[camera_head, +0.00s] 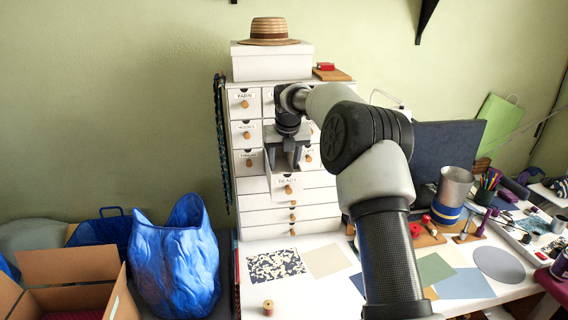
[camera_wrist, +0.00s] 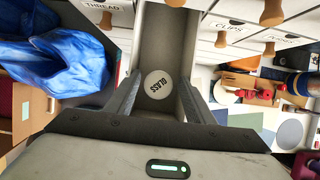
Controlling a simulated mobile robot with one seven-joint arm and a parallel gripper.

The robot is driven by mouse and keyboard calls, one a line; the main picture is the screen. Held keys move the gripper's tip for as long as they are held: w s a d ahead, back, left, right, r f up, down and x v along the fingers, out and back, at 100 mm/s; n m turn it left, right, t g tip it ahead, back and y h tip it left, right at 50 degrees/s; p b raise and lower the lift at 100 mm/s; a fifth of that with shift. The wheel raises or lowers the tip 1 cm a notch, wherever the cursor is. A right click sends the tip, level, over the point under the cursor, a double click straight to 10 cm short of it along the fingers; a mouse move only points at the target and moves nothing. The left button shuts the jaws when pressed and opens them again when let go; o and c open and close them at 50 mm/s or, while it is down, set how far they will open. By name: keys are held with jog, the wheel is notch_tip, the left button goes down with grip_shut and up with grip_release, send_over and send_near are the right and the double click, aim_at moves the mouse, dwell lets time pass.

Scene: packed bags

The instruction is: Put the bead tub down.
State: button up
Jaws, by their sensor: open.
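A round white lid marked GLASS (camera_wrist: 158,85), which looks like the top of the bead tub, shows in the wrist view inside a grey-lined open drawer (camera_wrist: 165,30). My gripper (camera_wrist: 158,98) is open, its two fingers on either side of the lid. I cannot tell whether they touch the tub, and its sides are hidden. In the head view my gripper (camera_head: 289,158) points down over the pulled-out BEADS drawer (camera_head: 287,188) of the white cabinet (camera_head: 247,199). The tub is not visible there.
A blue bag (camera_head: 175,262) and an open cardboard box (camera_head: 70,268) stand at left.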

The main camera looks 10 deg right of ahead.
jog(key=v, duration=1.2)
jog(key=s+a+r+m, duration=0.2)
jog(key=s+r+m, duration=0.45)
jog(key=s, duration=0.35)
jog(key=s+d+f+m+t, duration=0.1)
jog(key=s+d+f+m, duration=0.1)
jog(key=s+m, duration=2.1)
jog(key=shift+s+f+m+g, duration=1)
jog(key=shift+s+f+m, duration=2.25)
jog(key=shift+s+f, duration=2.2)
jog(key=shift+r+t, duration=1.1)
jog(key=shift+r, duration=1.25)
